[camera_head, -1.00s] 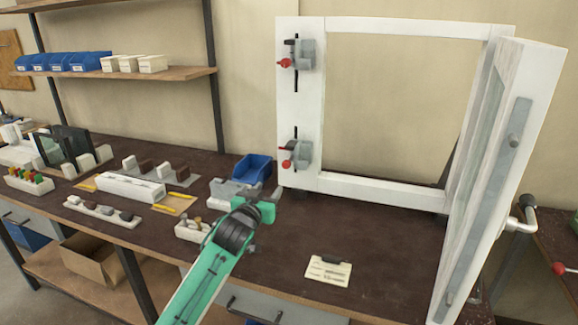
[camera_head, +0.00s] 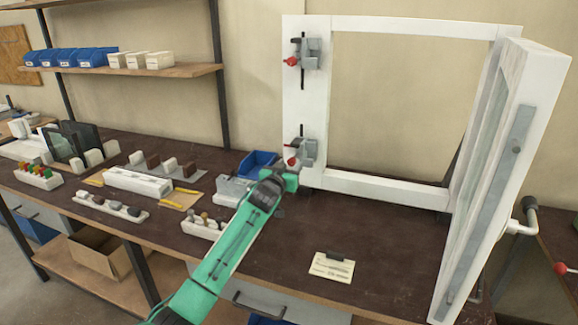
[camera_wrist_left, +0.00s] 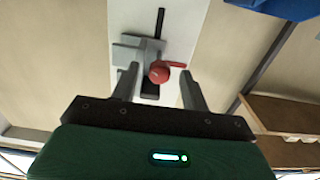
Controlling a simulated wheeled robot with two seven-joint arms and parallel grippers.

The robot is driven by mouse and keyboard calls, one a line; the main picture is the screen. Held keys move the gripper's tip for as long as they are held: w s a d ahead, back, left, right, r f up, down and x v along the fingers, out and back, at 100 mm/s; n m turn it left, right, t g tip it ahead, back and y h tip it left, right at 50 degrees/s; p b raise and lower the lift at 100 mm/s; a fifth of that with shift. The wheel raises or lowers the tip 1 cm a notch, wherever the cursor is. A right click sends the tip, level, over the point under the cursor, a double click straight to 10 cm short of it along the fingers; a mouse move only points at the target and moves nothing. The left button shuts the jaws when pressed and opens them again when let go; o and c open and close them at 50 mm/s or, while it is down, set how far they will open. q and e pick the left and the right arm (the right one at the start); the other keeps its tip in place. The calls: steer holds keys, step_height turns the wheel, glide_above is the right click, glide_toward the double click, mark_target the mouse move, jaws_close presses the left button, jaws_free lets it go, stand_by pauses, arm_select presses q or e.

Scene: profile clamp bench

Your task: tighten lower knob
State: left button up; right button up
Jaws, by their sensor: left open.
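The white upright frame (camera_head: 307,100) carries two grey clamps with red knobs. The lower knob (camera_head: 291,161) sits at the left of the lower grey clamp (camera_head: 306,150); the upper knob (camera_head: 290,61) is well above it. My left gripper (camera_head: 290,178) is just below and in front of the lower clamp, its arm partly hiding its fingers. In the left wrist view the open fingers (camera_wrist_left: 160,70) point at the clamp, with the red knob (camera_wrist_left: 159,73) between them in the picture. I cannot tell whether they touch it. My right gripper is not in view.
A blue bin (camera_head: 257,162) stands close behind my left arm. A white part tray (camera_head: 201,226) lies left of it. A label card (camera_head: 332,267) lies on the bench at the front. The white panel (camera_head: 500,180) stands at the right. The bench's middle right is clear.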

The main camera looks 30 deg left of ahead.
arm_select(q)
steer(key=shift+w, duration=0.15)
steer(key=c, duration=1)
